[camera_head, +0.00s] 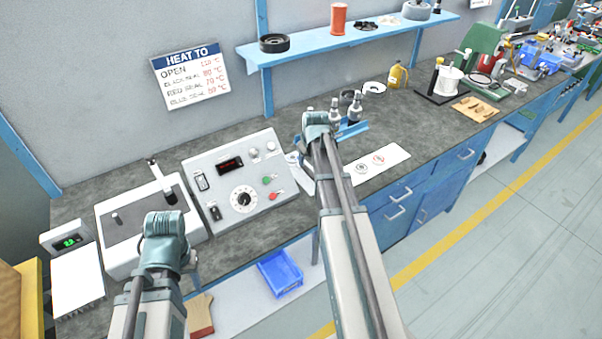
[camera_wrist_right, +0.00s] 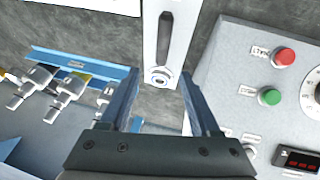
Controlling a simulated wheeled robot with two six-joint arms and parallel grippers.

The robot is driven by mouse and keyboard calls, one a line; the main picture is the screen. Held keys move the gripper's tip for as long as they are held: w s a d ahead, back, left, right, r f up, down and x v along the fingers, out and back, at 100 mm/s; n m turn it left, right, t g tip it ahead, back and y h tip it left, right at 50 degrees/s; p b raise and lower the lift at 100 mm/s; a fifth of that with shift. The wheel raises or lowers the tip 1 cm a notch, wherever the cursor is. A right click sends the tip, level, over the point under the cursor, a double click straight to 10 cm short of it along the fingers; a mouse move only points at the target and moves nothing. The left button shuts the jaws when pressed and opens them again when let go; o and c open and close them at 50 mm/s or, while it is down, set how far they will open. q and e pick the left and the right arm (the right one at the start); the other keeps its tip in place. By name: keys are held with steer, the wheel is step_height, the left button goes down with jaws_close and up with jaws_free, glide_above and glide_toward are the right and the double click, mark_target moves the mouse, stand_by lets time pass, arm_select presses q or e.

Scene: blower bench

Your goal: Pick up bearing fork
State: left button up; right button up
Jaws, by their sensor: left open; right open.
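I cannot tell for sure which item is the bearing fork. A narrow pale bar with a black grip-like strip and a round fitting at its lower end (camera_wrist_right: 164,46) lies below my right gripper in the right wrist view. My right gripper (camera_wrist_right: 160,88) is open and empty, its fingers to either side of the bar's lower end, with no contact visible. In the head view the right gripper (camera_head: 318,122) hangs over the bench, right of the control panel. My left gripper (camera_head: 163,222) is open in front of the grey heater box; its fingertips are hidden.
The control panel (camera_head: 225,177) with red and green buttons stands left of my right gripper. A blue tray with several silver fittings (camera_wrist_right: 66,90) lies on the other side. A white sheet (camera_head: 385,162) lies on the bench. A blue shelf (camera_head: 350,37) overhangs the back.

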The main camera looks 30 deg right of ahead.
mark_target(306, 167)
steer(key=b+x, duration=0.2)
steer(key=x, duration=0.2)
steer(key=shift+f+b, duration=0.15)
steer(key=shift+b, duration=0.2)
steer(key=b+x, duration=0.4)
steer(key=x, duration=0.1)
steer(key=shift+w+a+f+b, duration=0.1)
steer(key=shift+w+a+b, duration=0.1)
steer(key=shift+b, duration=0.2)
jaws_close()
